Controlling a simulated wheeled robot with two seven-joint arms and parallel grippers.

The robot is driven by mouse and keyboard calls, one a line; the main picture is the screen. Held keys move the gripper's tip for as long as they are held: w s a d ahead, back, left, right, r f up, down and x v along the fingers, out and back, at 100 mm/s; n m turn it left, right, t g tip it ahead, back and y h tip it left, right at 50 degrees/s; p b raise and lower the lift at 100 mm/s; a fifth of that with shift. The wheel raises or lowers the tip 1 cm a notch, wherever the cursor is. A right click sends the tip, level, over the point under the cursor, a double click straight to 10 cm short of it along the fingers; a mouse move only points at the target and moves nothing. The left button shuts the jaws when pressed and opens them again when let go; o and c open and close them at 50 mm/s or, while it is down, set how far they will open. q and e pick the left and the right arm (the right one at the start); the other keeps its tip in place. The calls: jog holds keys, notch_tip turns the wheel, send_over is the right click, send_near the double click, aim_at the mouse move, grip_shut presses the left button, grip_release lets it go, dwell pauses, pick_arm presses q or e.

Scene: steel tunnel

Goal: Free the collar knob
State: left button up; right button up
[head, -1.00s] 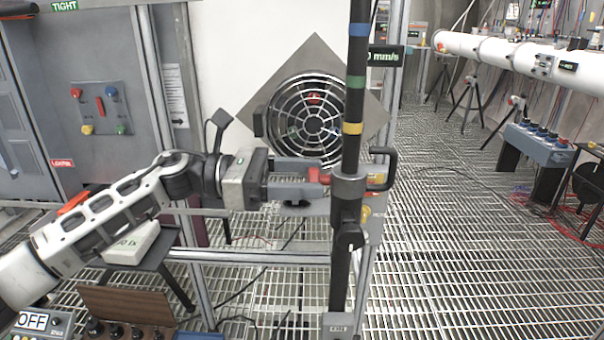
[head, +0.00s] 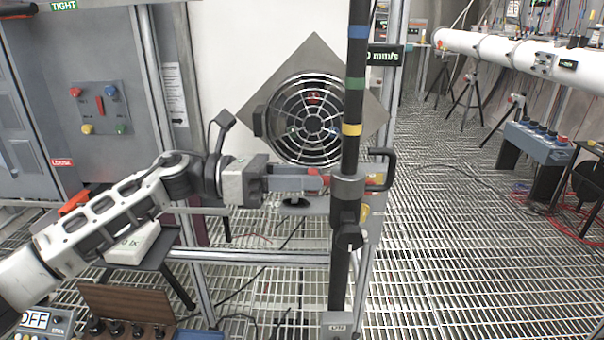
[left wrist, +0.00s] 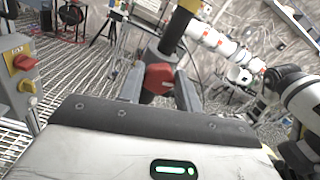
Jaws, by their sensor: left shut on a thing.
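A dark upright pole (head: 353,100) with blue, green and yellow bands passes through a grey collar (head: 349,190). A red knob (head: 326,181) sits on the collar's left side; in the left wrist view the knob (left wrist: 159,77) is between my fingers. My left gripper (head: 319,184) comes in level from the left and is shut on this knob. Its fingers (left wrist: 160,88) flank the knob in the left wrist view. They hide part of the knob in the head view. A black handle (head: 388,168) is on the collar's right side. My right gripper is out of view.
A round fan grille (head: 312,120) on a grey diamond plate is close behind the gripper. A display (head: 386,56) reading mm/s is by the pole top. A black lever (head: 350,238) hangs below the collar. Open grating floor (head: 450,230) lies to the right.

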pick_arm(q)
jog(key=n+p, duration=0.5)
jog(key=n, duration=0.3)
jog(key=n+p, duration=0.5)
jog(key=n, duration=0.4)
jog(key=shift+w+f, duration=0.15)
jog(key=shift+w, duration=0.05)
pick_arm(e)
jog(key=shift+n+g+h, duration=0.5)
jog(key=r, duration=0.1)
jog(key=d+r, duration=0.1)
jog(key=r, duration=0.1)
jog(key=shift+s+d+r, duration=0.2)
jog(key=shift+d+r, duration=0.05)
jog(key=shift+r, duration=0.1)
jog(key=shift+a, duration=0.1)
pick_arm(q)
jog(key=o, duration=1)
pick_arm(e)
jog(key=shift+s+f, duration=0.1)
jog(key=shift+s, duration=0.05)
